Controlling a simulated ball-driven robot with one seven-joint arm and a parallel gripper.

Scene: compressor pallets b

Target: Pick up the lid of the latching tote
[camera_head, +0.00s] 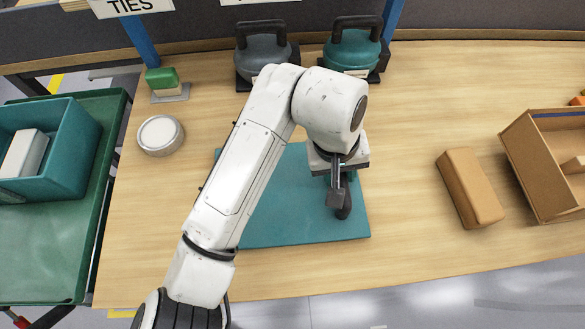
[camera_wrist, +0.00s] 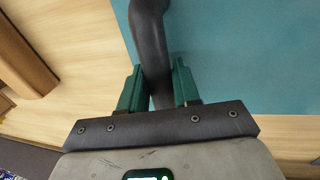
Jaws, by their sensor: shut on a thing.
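The teal lid (camera_head: 300,226) lies flat on the wooden table in the head view, partly hidden under my arm. Its dark curved handle (camera_head: 345,206) stands up near the right side of the lid. My gripper (camera_head: 341,192) is at this handle. In the wrist view the lid (camera_wrist: 235,50) fills the upper right, and the black handle (camera_wrist: 151,45) runs between the green fingertips of my gripper (camera_wrist: 159,86), which is shut on it. I cannot tell whether the lid is clear of the table.
A brown box (camera_head: 470,187) and an open cardboard carton (camera_head: 548,165) stand to the right. Two handled lidded items, grey (camera_head: 263,55) and teal (camera_head: 352,50), stand at the back. A white round tub (camera_head: 160,135) is at the left. A green cart (camera_head: 60,240) holds a teal tote (camera_head: 65,150).

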